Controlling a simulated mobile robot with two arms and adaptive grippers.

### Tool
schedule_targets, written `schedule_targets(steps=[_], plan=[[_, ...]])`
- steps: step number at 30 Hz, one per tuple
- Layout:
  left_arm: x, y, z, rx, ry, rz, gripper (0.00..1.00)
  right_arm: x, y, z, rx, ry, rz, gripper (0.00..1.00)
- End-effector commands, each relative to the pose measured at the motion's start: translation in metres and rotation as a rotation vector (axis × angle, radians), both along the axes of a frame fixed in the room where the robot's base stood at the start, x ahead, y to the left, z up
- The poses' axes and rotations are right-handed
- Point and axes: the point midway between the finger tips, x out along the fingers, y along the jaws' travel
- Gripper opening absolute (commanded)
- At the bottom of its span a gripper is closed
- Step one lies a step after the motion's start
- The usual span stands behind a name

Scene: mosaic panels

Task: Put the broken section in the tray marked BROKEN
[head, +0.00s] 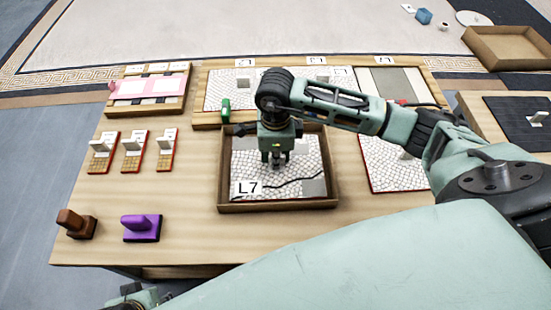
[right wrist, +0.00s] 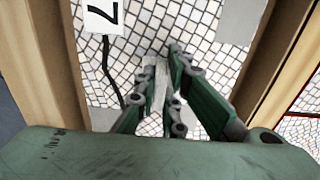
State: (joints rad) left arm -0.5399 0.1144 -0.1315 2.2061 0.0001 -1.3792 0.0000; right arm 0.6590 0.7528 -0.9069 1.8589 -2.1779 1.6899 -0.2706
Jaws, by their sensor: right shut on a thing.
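A white mosaic section labelled L7 (head: 252,160) has a dark crack line across it and grey patches. It is inside a wooden tray (head: 332,160), within its walls; I cannot tell whether it touches the floor. It also shows in the right wrist view (right wrist: 205,20). My right gripper (head: 276,163) points down over the section, shut on its pale upright handle (right wrist: 156,88). The fingers hide part of the handle. I can read no BROKEN marking on any tray. A small part of my left arm shows at the bottom left; its jaws are unclear.
Another mosaic panel (head: 385,178) lies just right of the tray. A wooden rack with panels (head: 215,121) stands behind. Several small sample pieces, a brown stamp (head: 76,225) and a purple stamp (head: 141,229) are at left. An empty box (head: 478,47) is at back right.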

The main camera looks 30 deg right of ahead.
Motion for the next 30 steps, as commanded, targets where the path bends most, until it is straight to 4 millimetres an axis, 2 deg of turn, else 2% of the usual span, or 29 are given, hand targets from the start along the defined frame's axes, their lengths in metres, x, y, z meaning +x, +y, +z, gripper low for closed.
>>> schedule_targets(steps=[13, 14, 20, 30], plan=[[0.0004, 0.0, 0.0057, 0.0, -0.006, 0.001, 0.4, 0.0011, 0.0006, -0.0027, 0.001, -0.003, 0.001, 0.0], [0.0005, -0.0001, 0.0069, -0.001, -0.007, 0.001, 0.4, 0.0002, 0.0004, -0.0037, 0.0, 0.0, 0.001, 0.11], [0.0, 0.0001, 0.0061, 0.0, -0.005, 0.001, 0.4, 0.0002, 0.0004, -0.0034, 0.0, 0.0, 0.001, 0.28], [-0.0001, 0.0002, 0.0064, 0.0, -0.005, 0.001, 0.4, 0.0002, 0.0002, -0.0025, 0.0, 0.0, 0.001, 0.28]])
